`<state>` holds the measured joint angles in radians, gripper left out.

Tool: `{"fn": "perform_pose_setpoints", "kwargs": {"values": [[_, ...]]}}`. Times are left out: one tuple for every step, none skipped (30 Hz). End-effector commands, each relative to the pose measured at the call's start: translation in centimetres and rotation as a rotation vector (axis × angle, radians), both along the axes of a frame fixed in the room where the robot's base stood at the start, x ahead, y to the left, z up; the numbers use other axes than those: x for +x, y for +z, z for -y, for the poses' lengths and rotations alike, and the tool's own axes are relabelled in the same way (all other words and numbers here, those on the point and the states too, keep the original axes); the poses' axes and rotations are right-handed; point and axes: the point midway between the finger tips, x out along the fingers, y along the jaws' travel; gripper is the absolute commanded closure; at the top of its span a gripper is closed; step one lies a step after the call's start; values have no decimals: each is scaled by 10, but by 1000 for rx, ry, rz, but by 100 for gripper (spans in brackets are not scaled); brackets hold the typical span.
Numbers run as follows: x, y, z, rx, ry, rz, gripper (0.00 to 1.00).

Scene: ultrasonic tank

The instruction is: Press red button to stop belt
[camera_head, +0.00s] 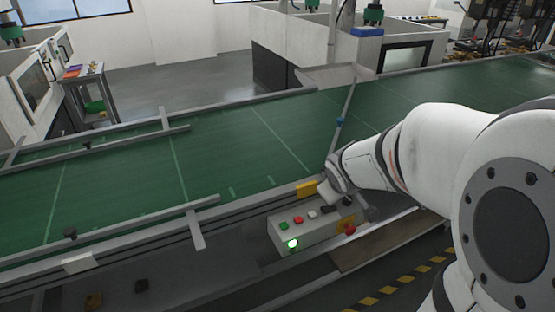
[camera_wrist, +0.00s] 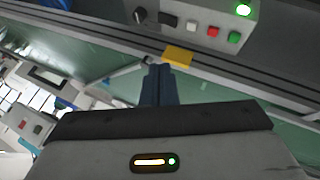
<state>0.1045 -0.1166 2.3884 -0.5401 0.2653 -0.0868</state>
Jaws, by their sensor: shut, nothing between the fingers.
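The control box (camera_head: 310,232) is mounted on the near side of the conveyor. Its top has a green button (camera_head: 284,226), a red button (camera_head: 298,219), a white button (camera_head: 312,214) and darker controls. A larger red knob (camera_head: 350,229) sits on its front right. The red button also shows in the wrist view (camera_wrist: 213,32), between the green and white ones. My gripper (camera_wrist: 158,70) is shut and empty, its dark fingers apart from the red button, which lies beyond and right of the tips in that view. In the head view my wrist hides part of the box's right end.
The green belt (camera_head: 220,150) runs across behind the box, with metal rails along it. A yellow block (camera_head: 306,188) sits on the belt's near edge, close to my wrist. A green lamp (camera_head: 292,244) glows on the box front. A thin post (camera_head: 343,115) stands behind my wrist.

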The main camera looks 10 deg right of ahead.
Motion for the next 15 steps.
{"fn": "perform_pose_setpoints", "kwargs": {"values": [[23, -7, 2, -32, 85, 16, 100], [36, -11, 1, -51, 144, 32, 100], [52, -18, -2, -68, 220, 52, 100], [62, -24, -4, -78, 272, 68, 100], [71, -31, -10, -73, 334, 77, 100], [81, -40, -16, -70, 412, 86, 100], [87, -47, -20, -67, 467, 95, 100], [92, -54, -25, -64, 521, 104, 100], [97, -62, -32, -55, 585, 114, 100], [99, -68, -36, -46, 629, 120, 100], [101, -73, -41, -37, 669, 125, 100], [103, -80, -46, -24, 714, 131, 100], [103, -84, -49, -16, 745, 136, 100], [103, -87, -52, -6, 770, 140, 100], [103, -91, -56, 3, 797, 143, 100]]}}
